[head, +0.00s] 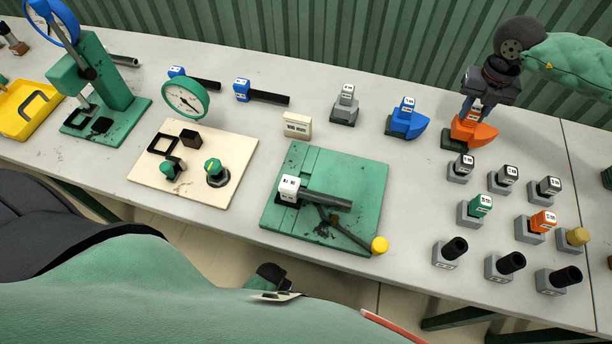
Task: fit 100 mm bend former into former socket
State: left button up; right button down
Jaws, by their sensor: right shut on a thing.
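My right gripper (472,106) points down at the back right of the bench. It is shut on the top of an orange former (477,135), a wedge-shaped block with a white label. The orange former is at a dark green stand (452,141); I cannot tell whether it still rests on it. A blue former (408,121) and a grey former (345,104) stand to its left on similar stands. Their label print is too small to read. I cannot tell which fixture holds the former socket.
A green plate (360,175) with a dark bar and a yellow-knobbed lever lies mid-bench. Left are a beige gauge board (240,145), a green press (110,75) and a yellow tray (12,120). Several small labelled pieces on grey holders crowd the front right.

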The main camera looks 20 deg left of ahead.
jog(key=shift+r, duration=0.1)
jog(key=shift+r, duration=3.05)
